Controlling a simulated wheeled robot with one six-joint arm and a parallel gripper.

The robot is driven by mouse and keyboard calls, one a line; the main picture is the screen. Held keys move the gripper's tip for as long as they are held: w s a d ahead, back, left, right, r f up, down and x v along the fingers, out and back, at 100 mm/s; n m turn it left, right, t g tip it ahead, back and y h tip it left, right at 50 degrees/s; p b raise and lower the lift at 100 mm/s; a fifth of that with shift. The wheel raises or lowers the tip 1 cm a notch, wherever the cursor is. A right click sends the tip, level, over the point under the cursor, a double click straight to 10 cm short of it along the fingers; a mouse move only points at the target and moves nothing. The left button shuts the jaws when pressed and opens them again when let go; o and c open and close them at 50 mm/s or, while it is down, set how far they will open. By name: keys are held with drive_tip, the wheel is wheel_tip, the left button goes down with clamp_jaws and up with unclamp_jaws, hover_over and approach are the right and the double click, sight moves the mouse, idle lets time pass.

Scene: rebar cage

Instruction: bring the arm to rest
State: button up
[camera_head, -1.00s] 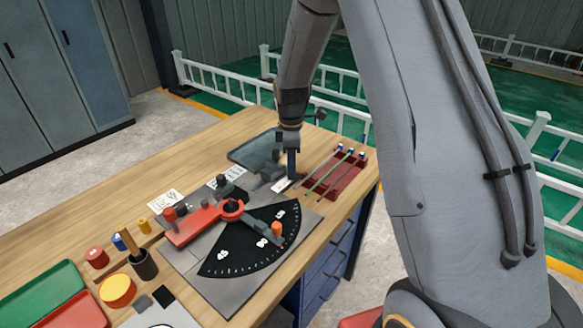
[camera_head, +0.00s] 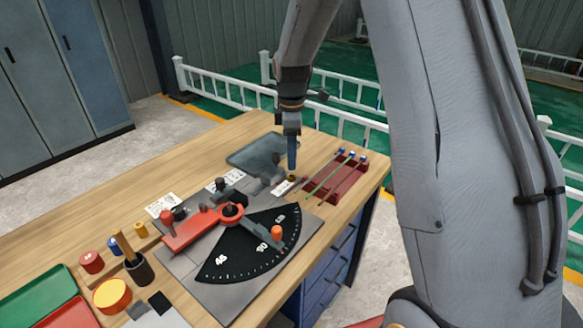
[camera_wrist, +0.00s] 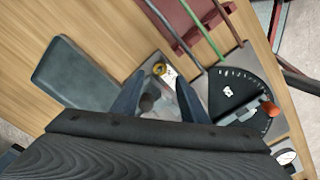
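My gripper (camera_head: 292,168) hangs fingers-down above the far part of the bending plate, left of the red rod rack. In the wrist view my gripper (camera_wrist: 160,76) has its two dark fingers apart with no object held between them. The bending plate (camera_head: 215,290) lies on the bench with a black angle dial (camera_head: 235,258), a red lever (camera_head: 188,232) and an orange peg (camera_head: 277,233). A small brass-coloured round part (camera_wrist: 160,69) shows beyond the fingertips. My upper arm fills the right of the head view.
The red rack (camera_head: 345,177) holds rods, one green. A grey tray (camera_head: 250,150) lies left of the gripper. Green and red trays (camera_head: 40,290), a dark cup (camera_head: 139,270) and small coloured cylinders stand at the near left. White railings (camera_head: 225,90) stand behind the wooden bench (camera_head: 180,155).

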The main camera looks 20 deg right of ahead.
drive_tip(key=shift+r, duration=0.9)
drive_tip(key=s+m+t, duration=0.1)
drive_tip(key=s+m, duration=1.4)
drive_tip(key=s, duration=1)
drive_tip(key=shift+a, duration=0.2)
